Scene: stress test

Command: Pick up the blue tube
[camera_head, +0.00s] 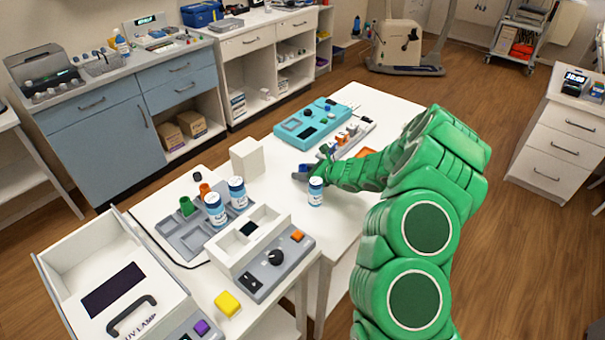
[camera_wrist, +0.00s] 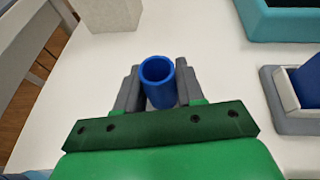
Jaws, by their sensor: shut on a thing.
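The blue tube (camera_wrist: 158,82) stands between the two grey fingers of my gripper (camera_wrist: 159,88) in the wrist view. Its open round mouth faces the camera. The fingers are shut on its sides. In the head view my gripper (camera_head: 309,174) is low over the white table, at the end of my green arm. There the tube is mostly hidden by the gripper, and only a little blue shows. I cannot tell whether the tube touches the table.
A white bottle with a blue label (camera_head: 316,191) stands close to my gripper. A cream block (camera_head: 246,158) is to the left. A teal device (camera_head: 312,124) and a grey rack (camera_head: 352,138) lie behind. A grey tray (camera_head: 175,232) holds two more bottles and a green cup (camera_head: 187,206).

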